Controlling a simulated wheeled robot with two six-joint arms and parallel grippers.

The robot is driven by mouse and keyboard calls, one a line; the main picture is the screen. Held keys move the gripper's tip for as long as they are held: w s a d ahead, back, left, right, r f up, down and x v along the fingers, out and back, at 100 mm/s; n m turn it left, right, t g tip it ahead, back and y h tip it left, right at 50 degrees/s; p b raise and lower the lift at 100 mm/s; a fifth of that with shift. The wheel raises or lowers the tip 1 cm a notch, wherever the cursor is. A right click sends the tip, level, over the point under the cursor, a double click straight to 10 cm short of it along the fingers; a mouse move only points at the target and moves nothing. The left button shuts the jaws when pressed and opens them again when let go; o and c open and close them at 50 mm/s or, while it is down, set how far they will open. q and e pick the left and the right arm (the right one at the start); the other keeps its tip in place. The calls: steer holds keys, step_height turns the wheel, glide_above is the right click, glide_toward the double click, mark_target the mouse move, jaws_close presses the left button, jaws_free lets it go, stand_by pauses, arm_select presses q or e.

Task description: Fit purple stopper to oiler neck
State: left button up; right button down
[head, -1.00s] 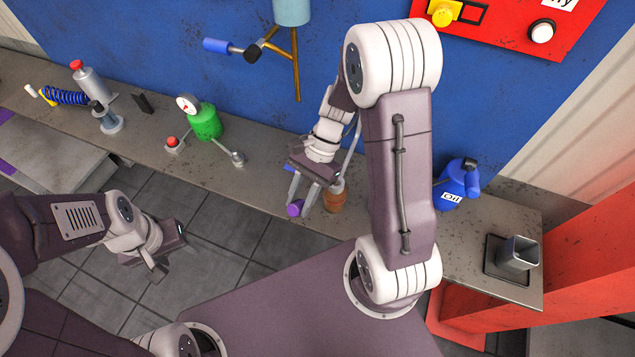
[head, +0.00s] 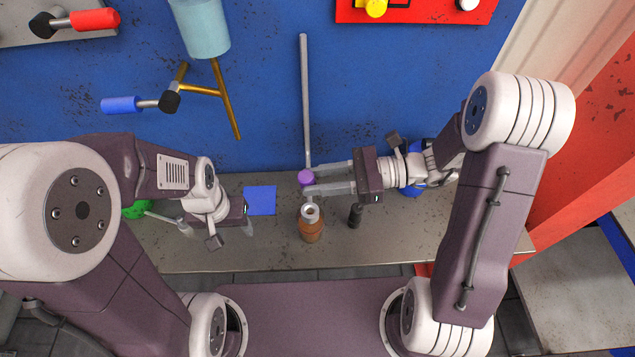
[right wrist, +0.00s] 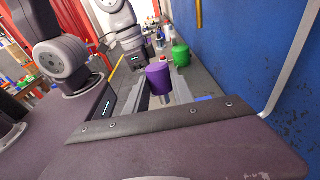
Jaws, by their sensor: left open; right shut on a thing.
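The purple stopper (head: 306,178) is between the fingertips of my right gripper (head: 312,181), which is shut on it. It also shows in the right wrist view (right wrist: 157,78). The oiler is a brown bottle (head: 311,231) with a pale open neck (head: 310,211), upright on the bench. In the head view the stopper is just above the neck in the picture, apart from it; its height over the neck is hard to tell. My left gripper (head: 231,233) is open and empty, left of the oiler.
A blue square (head: 260,200) lies on the bench (head: 380,240) between my left gripper and the oiler. A small dark upright piece (head: 355,215) stands right of the oiler. A blue can (head: 413,183) is partly hidden behind my right wrist. A grey rod (head: 305,100) rises behind the stopper.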

arm_select(q)
steer(key=shift+s+f, duration=0.2)
steer(key=shift+s, duration=0.05)
arm_select(e)
steer(key=shift+s+d+f+y, duration=0.15)
steer(key=shift+f+y, duration=0.1)
steer(key=shift+y, duration=0.65)
arm_select(q)
steer(key=shift+w, duration=0.1)
steer(key=shift+f+b, duration=1.85)
steer(key=shift+b, duration=0.1)
arm_select(e)
steer(key=shift+f, duration=2.75)
arm_select(q)
steer(key=shift+f, duration=0.1)
arm_select(e)
steer(key=shift+f, duration=0.2)
arm_select(q)
steer(key=shift+f+b, duration=1.4)
steer(key=shift+b, duration=0.15)
arm_select(e)
steer(key=shift+f, duration=2)
steer(key=c, duration=1)
jaws_free()
